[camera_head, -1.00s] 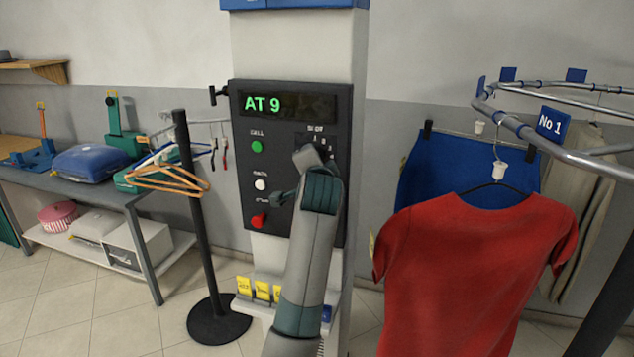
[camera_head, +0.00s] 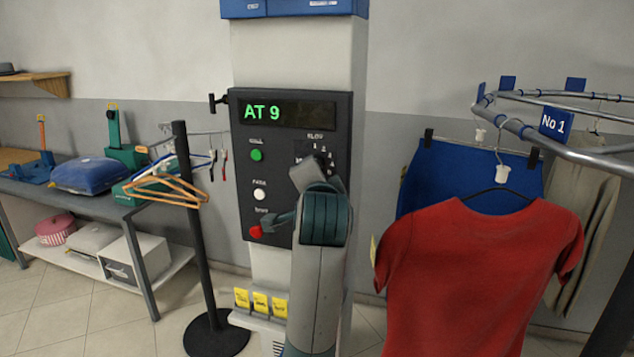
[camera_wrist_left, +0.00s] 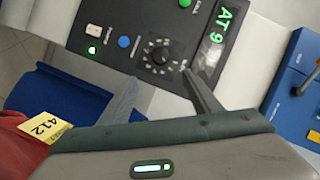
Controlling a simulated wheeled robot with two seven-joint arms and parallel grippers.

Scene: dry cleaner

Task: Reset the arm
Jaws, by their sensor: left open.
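My left arm (camera_head: 322,220) rises from the bottom centre in the head view, in front of the control panel (camera_head: 243,190). Its fingers are largely hidden there; a grey-green part juts left near the red button (camera_head: 256,232). In the left wrist view my left gripper (camera_wrist_left: 158,77) is open and empty. Its fingers point at the panel on either side of the black dial (camera_wrist_left: 160,57), with the dial just beyond the tips. I cannot tell whether they touch it. The display (camera_head: 287,112) reads "AT 9". My right gripper is not in view.
A rail (camera_head: 590,160) with a red shirt (camera_head: 480,270) and blue skirt (camera_head: 420,180) stands close on the right. A black post (camera_head: 190,230) and orange hangers (camera_head: 165,190) stand left. Yellow tags (camera_head: 260,303) sit below the panel.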

